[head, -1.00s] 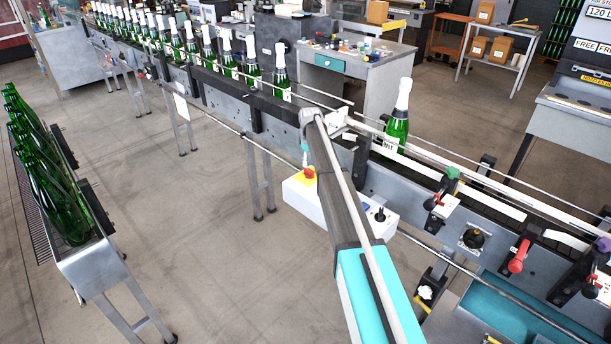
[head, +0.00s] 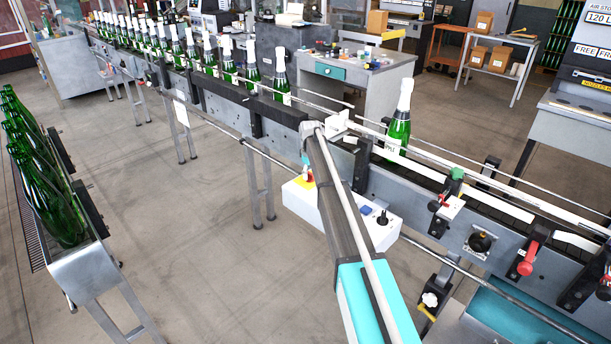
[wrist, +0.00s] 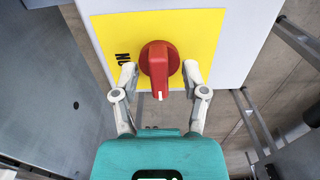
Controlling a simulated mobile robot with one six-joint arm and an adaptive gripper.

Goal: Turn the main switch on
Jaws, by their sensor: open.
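The main switch is a red rotary knob (wrist: 159,66) on a yellow plate (wrist: 205,30) with dark lettering to its left in the wrist view. A handle end with a white mark points toward the gripper. My gripper (wrist: 159,82) is open, with one finger on each side of the knob; I cannot tell whether they touch it. In the head view the red knob (head: 309,177) and yellow plate (head: 302,183) show on the white control box (head: 330,208), partly hidden by my arm. The gripper itself is hardly visible there.
The box hangs on the front of the conveyor (head: 365,170), with a black knob (head: 383,218) on its right part. One green bottle (head: 399,128) stands on the belt nearby; several queue at left. A rack of bottles (head: 85,265) stands at the left front.

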